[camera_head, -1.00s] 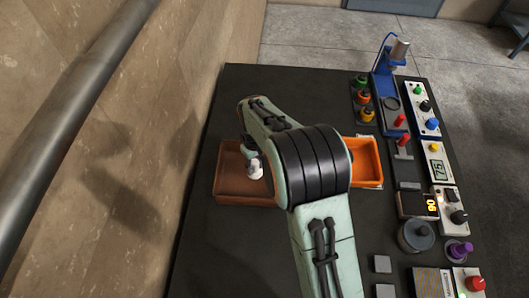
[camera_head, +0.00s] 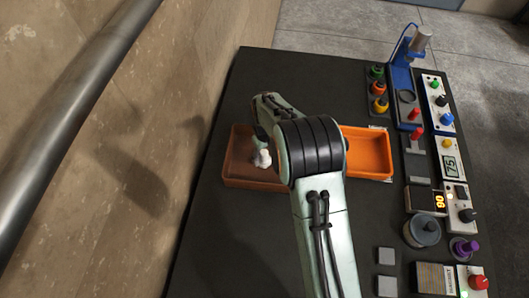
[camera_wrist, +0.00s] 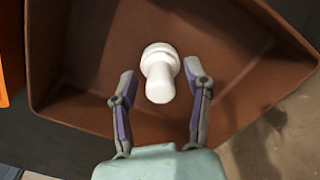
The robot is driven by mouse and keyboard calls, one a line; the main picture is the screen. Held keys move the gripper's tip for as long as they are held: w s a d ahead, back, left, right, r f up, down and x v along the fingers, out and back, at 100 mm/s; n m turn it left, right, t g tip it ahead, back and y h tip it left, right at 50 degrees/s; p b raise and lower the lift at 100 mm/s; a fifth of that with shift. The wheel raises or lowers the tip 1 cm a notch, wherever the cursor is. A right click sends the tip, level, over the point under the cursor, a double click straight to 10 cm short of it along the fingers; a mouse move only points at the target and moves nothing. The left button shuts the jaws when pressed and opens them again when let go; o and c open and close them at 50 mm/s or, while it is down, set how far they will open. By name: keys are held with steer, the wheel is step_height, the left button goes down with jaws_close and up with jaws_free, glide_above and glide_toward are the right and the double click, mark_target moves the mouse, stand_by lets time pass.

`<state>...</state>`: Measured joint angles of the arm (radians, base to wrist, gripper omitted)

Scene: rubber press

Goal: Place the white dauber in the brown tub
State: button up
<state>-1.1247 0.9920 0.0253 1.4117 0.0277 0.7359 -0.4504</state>
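The white dauber (camera_head: 262,159) is within the brown tub (camera_head: 236,171), near the middle of it. In the wrist view the dauber (camera_wrist: 159,77) shows against the floor of the brown tub (camera_wrist: 72,78). My gripper (camera_wrist: 160,82) is over the tub with its two fingers apart. One finger is on each side of the dauber, with a visible gap between each finger and it. Whether the dauber rests fully on the tub floor is hard to tell. In the head view my arm hides most of the gripper and the tub's right side.
An orange tub (camera_head: 368,153) stands right of the brown tub, partly behind my arm. Panels with knobs and buttons and a blue press stand (camera_head: 402,85) line the table's right side. The dark table (camera_head: 235,235) is clear in front of the brown tub.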

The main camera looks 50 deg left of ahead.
mark_target(265, 152)
step_height(265, 152, up, 12)
steer(key=w+d+r+m, duration=0.3)
steer(key=w+d+r, duration=0.15)
steer(key=d, duration=0.55)
steer(key=w+d+r+m, duration=0.35)
steer(key=d+r, duration=0.25)
steer(key=d, duration=0.5)
steer(key=s+d+r+m, duration=0.2)
steer(key=s+d+m, duration=0.3)
steer(key=d, duration=0.7)
steer(key=s+d+f+m, duration=0.2)
steer(key=s+d+m, duration=0.3)
steer(key=s+d, duration=0.2)
steer(key=s, duration=0.2)
steer(key=shift+s+d+y, duration=0.25)
steer(key=shift+s+y, duration=0.15)
